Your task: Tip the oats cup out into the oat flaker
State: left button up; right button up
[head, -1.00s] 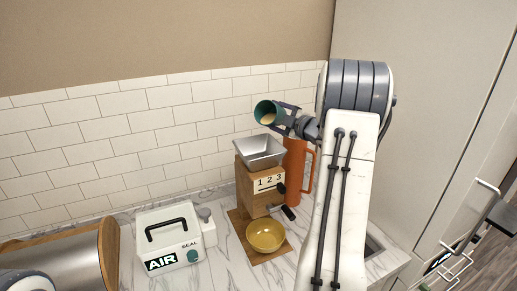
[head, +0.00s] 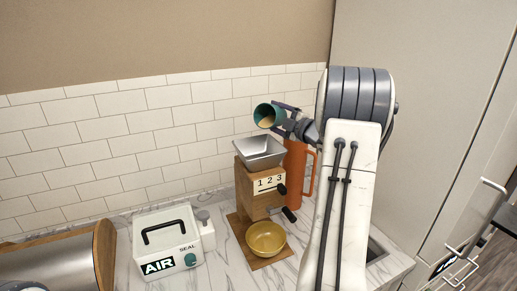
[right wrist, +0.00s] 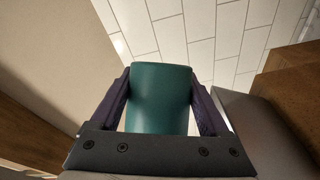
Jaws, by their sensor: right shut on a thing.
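The teal oats cup (head: 264,113) is in my right gripper (head: 279,112), up above the oat flaker. It is tilted on its side with its mouth toward the camera and down-left, and pale oats show inside it. In the right wrist view the cup (right wrist: 160,98) sits between the two dark fingers of the right gripper (right wrist: 160,100), which are shut on it. The oat flaker (head: 247,187) is a wooden box marked 1 2 3 with a grey metal hopper (head: 261,151) on top. The hopper lies just below the cup, apart from it. My left gripper is not in view.
A yellow bowl (head: 265,239) stands before the flaker on its wooden base. An orange jug (head: 296,180) stands behind right. A white AIR SEAL box (head: 167,241) and a metal-and-wood bin (head: 62,263) are to the left. The tiled wall (head: 100,150) is close behind.

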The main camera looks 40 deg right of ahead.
aim_at(265, 108)
jog(key=shift+s+a+r+n+t+b, duration=0.3)
jog(key=shift+a+r+n+b, duration=0.3)
jog(key=shift+n+b, duration=0.35)
jog(key=shift+a, duration=0.1)
jog(key=shift+a+r+n+t+b, duration=0.2)
jog(key=shift+r+n+t+b, duration=0.4)
jog(key=shift+b, duration=1.7)
jog(key=shift+s+a+f+n+y+b, duration=0.15)
jog(key=shift+n+b, duration=0.4)
jog(key=shift+b, duration=0.8)
jog(key=shift+a+f+n+y+b, duration=0.1)
jog(key=shift+f+n+y+b, duration=0.3)
jog(key=shift+b, duration=0.95)
jog(key=shift+r, duration=0.25)
jog(key=shift+b, duration=0.3)
jog(key=shift+s+a+r+n+t+b, duration=0.1)
jog(key=shift+a+r+n+t+b, duration=0.15)
jog(key=shift+n+b, duration=0.45)
jog(key=shift+b, duration=0.35)
jog(key=shift+r+b, duration=0.1)
jog(key=shift+b, duration=0.25)
